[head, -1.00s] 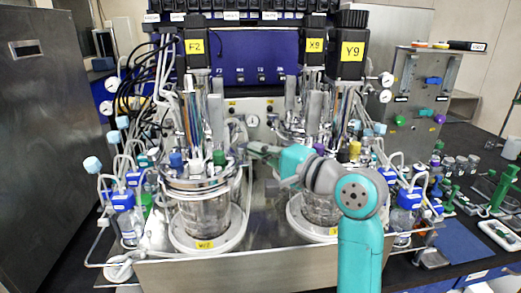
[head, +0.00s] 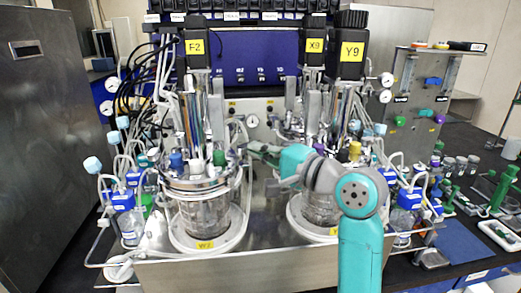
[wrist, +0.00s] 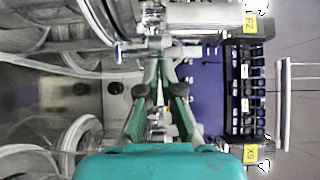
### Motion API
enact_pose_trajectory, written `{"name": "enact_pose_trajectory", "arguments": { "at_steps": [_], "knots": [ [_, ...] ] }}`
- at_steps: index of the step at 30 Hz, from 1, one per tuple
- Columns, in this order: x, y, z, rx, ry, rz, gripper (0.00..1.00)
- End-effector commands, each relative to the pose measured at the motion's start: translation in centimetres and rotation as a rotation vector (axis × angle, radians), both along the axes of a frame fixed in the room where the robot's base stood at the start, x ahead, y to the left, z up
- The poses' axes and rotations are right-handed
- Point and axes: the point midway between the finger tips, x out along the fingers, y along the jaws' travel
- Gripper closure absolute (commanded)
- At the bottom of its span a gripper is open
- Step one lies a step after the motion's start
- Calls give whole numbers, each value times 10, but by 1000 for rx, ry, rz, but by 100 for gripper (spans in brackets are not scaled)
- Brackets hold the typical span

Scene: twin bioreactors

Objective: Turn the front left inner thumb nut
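The left bioreactor (head: 203,215) is a glass vessel with a shiny metal lid (head: 195,184), standing in a white round base marked with a yellow label. My gripper (head: 258,149) is at the right side of this lid. In the wrist view the green fingers of my gripper (wrist: 165,62) converge, with a narrow gap between their tips. The tips are at a metal rod-like fitting (wrist: 150,47) by the lid's edge. The front left inner thumb nut cannot be made out clearly; the fingertips may cover it. Whether the fingers touch or grip anything cannot be told.
The right bioreactor (head: 318,208) stands partly behind my arm. Tubes and bottles with blue caps (head: 123,201) crowd the left side. A blue panel (wrist: 203,95) lies beyond my fingers.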

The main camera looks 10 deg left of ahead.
Motion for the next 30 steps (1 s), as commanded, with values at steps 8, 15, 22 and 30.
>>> {"name": "enact_pose_trajectory", "arguments": {
  "at_steps": [8,15,22,30],
  "knots": [
    [5,5,5,6,-10,-2,100],
    [3,0,5,5,-10,-3,100],
    [-13,-26,4,3,-9,-7,100],
    [-36,-60,4,3,-7,-9,100]
  ]
}}
